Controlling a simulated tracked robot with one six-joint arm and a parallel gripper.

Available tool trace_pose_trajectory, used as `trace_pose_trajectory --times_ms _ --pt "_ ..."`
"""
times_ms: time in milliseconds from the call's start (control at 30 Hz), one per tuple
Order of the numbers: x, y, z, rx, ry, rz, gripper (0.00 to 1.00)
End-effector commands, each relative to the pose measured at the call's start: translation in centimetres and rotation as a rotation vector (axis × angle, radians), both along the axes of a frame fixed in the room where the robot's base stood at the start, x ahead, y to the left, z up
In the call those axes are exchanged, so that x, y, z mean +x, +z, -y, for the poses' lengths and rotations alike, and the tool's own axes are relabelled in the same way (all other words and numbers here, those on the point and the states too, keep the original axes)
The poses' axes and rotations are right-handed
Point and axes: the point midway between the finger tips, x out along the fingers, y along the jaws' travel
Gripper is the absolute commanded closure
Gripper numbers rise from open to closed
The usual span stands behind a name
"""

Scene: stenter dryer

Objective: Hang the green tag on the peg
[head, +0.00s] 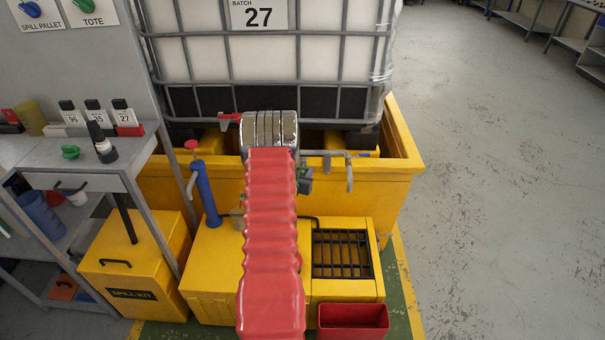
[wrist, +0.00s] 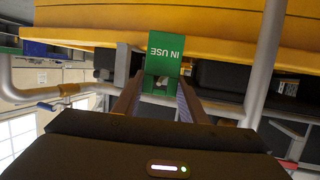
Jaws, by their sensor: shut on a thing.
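The green tag (wrist: 166,50) reads "IN USE" and appears upside down in the wrist view. My gripper (wrist: 163,84) is shut on its narrower end, with one dark finger on each side. The wide lettered part sticks out beyond the fingertips, in front of a yellow surface. In the head view my red-sleeved arm reaches toward the yellow bund and hides most of the gripper. I cannot make out the peg for certain in either view.
A caged white tank marked 27 stands in the yellow bund (head: 405,160). A grey bent pipe (head: 350,172) is right of my arm. A blue pump (head: 207,195), spill-kit box (head: 135,265) and workbench (head: 90,178) are left. The floor (head: 480,180) at right is clear.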

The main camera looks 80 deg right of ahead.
Motion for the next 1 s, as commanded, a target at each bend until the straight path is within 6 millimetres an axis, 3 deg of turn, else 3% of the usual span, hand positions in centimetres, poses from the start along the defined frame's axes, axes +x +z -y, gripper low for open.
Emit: trace_pose_trajectory --times_ms 500,1000 --pt "0.4 -0.7 1.8 0.0 0.0 0.0 0.83" --pt "0.5 -0.8 2.1 0.0 0.0 0.0 0.83"
